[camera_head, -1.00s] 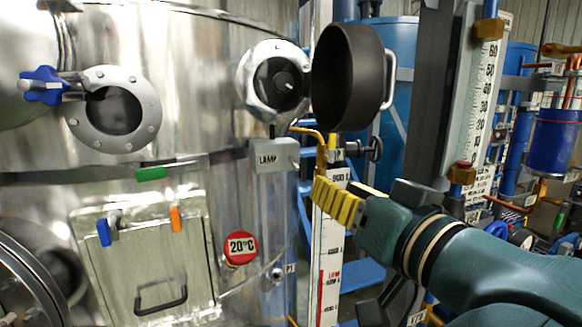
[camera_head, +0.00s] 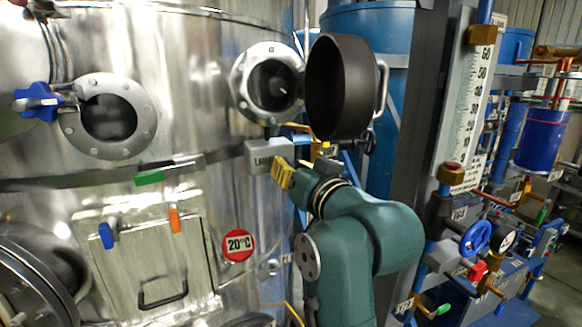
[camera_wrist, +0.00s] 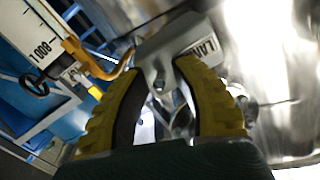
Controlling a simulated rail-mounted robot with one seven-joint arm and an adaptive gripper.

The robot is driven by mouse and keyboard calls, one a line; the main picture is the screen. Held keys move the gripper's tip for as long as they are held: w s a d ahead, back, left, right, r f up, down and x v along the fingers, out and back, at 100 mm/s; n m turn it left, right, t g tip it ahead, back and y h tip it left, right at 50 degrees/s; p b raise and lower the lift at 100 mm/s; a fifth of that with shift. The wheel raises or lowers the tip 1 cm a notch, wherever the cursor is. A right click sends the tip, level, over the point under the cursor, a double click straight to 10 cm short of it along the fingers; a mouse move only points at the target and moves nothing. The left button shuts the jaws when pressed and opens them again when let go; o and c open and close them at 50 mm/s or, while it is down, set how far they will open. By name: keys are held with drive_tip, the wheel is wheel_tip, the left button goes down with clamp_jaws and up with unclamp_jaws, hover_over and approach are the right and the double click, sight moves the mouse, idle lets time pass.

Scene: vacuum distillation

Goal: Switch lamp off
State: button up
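The grey lamp box (camera_head: 257,150) sits on the steel vessel's wall below the right round sight port. Its label, partly covered in the head view, is cut off but legible as part of "LAMP" in the wrist view, where the box (camera_wrist: 160,42) is upside down and tilted. My gripper (camera_head: 280,172) has its yellow fingers at the box's lower right edge. In the wrist view my gripper's fingers (camera_wrist: 158,68) are spread, with a small metal switch piece (camera_wrist: 158,82) between the tips. I cannot tell whether a finger touches it.
The right sight port (camera_head: 272,83) has its black round cover (camera_head: 341,88) swung open just above my arm. A copper-coloured pipe (camera_wrist: 95,62) runs close beside the box. A red 20°C sign (camera_head: 238,244) and a hatch with handle (camera_head: 162,292) are lower left.

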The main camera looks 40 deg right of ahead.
clamp_jaws()
drive_tip(key=shift+f+b, duration=0.55)
drive_tip(key=shift+b, duration=0.4)
drive_tip(key=shift+t+h+b, duration=0.3)
drive_tip(key=shift+t+b, duration=0.35)
drive_tip(key=shift+t, duration=0.15)
drive_tip(key=shift+w+r, duration=0.1)
drive_tip(key=shift+r, duration=0.15)
drive_tip(key=shift+o, duration=1.5)
unclamp_jaws()
drive_tip(key=v, duration=1.2)
